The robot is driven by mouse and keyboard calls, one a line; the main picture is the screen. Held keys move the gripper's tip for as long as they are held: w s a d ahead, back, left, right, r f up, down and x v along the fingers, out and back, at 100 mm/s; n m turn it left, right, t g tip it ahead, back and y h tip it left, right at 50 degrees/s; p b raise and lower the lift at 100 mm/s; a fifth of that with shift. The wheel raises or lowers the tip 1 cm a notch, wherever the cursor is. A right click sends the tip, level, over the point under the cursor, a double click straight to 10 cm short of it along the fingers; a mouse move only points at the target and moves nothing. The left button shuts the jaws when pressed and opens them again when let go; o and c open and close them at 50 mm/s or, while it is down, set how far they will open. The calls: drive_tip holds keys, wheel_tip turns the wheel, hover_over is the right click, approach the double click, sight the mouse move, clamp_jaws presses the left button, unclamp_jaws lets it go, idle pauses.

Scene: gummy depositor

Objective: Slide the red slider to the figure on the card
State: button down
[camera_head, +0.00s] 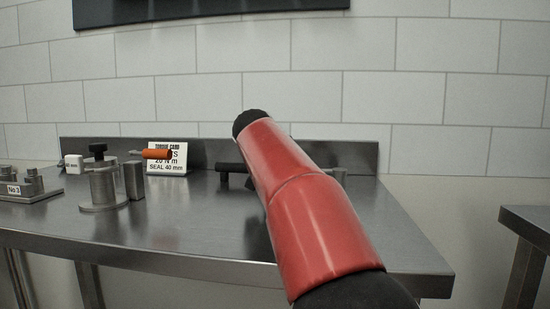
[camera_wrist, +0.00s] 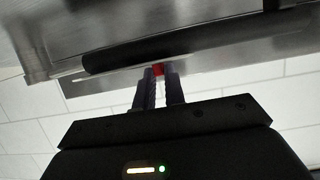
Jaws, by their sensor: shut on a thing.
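The red slider (camera_wrist: 158,69) shows as a small red patch between the fingertips of my gripper (camera_wrist: 159,73) in the wrist view. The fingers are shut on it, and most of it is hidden. It is right beside a long dark bar (camera_wrist: 205,40). In the head view my red arm hides the gripper and slider; a black bar end (camera_head: 231,168) shows left of the arm. The white card (camera_head: 168,168) stands at the back of the table. It reads "TORQUE CARD", a partly covered line seeming to end in "20 N m", and "SEAL 40 mm".
An orange-handled tool (camera_head: 156,154) crosses in front of the card. Metal fixtures with a black knob (camera_head: 97,149), a small white block (camera_head: 73,163) and a plate marked "No 3" (camera_head: 22,189) stand left on the steel table (camera_head: 170,230). The table's front middle is clear.

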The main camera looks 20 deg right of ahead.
drive_tip(key=c, duration=1.4)
unclamp_jaws()
drive_tip(key=shift+c, duration=0.2)
drive_tip(key=v, duration=0.7)
drive_tip(key=shift+s+a+b, duration=0.25)
drive_tip(key=shift+s+b, duration=0.05)
drive_tip(key=shift+b, duration=0.1)
drive_tip(key=shift+r, duration=0.1)
